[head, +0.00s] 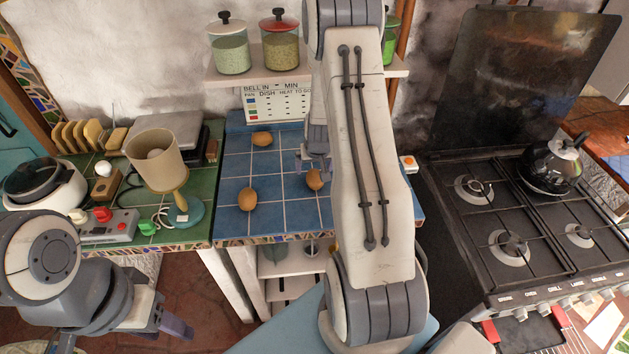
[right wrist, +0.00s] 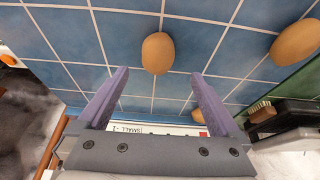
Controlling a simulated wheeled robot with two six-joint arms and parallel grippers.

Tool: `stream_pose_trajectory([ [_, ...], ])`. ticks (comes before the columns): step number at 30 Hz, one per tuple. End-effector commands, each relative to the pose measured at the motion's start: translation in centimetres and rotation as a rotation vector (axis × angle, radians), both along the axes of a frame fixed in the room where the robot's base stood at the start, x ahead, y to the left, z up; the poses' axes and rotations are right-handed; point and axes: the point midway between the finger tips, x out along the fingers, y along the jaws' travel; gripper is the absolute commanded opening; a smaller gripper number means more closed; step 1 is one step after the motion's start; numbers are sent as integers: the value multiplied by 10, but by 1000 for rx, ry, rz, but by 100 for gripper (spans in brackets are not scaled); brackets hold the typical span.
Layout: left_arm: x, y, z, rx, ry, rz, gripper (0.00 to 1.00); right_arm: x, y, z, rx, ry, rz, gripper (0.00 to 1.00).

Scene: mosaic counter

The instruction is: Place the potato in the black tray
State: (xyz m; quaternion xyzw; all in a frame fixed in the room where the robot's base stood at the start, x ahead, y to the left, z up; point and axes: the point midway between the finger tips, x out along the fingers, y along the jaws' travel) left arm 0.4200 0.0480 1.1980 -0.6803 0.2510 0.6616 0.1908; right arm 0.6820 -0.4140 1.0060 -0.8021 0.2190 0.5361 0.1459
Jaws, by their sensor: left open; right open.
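Several brown rounded lumps, potato-like, lie on the blue tiled counter (head: 282,216): a rear one (head: 262,139), a front left one (head: 247,199) and a right one (head: 315,179). I cannot tell for certain which is the potato. My right gripper (head: 312,161) is open and empty, close to the right lump. In the right wrist view a lump (right wrist: 157,53) shows ahead, between and beyond the open fingers (right wrist: 158,100); another lump (right wrist: 295,40) is at the right edge. My left gripper (head: 174,325) is open, low in front of the green counter. I cannot make out a black tray clearly.
The green counter holds a lamp (head: 157,160), a white pot (head: 45,186), a toast rack and a control box (head: 108,226). A shelf with jars (head: 230,50) hangs above. A stove with a black kettle (head: 553,165) stands right. My right arm hides part of the blue counter.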

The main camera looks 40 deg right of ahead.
Motion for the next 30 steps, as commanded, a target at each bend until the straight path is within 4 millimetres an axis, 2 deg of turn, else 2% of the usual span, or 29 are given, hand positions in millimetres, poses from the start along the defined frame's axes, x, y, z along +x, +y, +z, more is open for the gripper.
stream_pose_trajectory([
  [3,0,0,-1,-1,-1,0,50,4,-2,-12,1,1,0,100],
  [7,0,0,2,-1,-1,0,50,6,-4,-17,1,1,1,100],
  [14,0,0,21,-1,-1,-3,50,10,-10,-40,2,3,1,100],
  [18,0,0,25,-1,-1,-4,50,15,-13,-56,2,2,1,100],
  [28,0,0,25,-1,-1,-4,50,18,-14,-63,0,0,1,100],
  [29,0,0,25,-1,-1,-4,50,18,-14,-63,0,0,1,96],
  [30,0,0,25,-1,-1,-4,50,18,-14,-63,0,0,1,81],
])
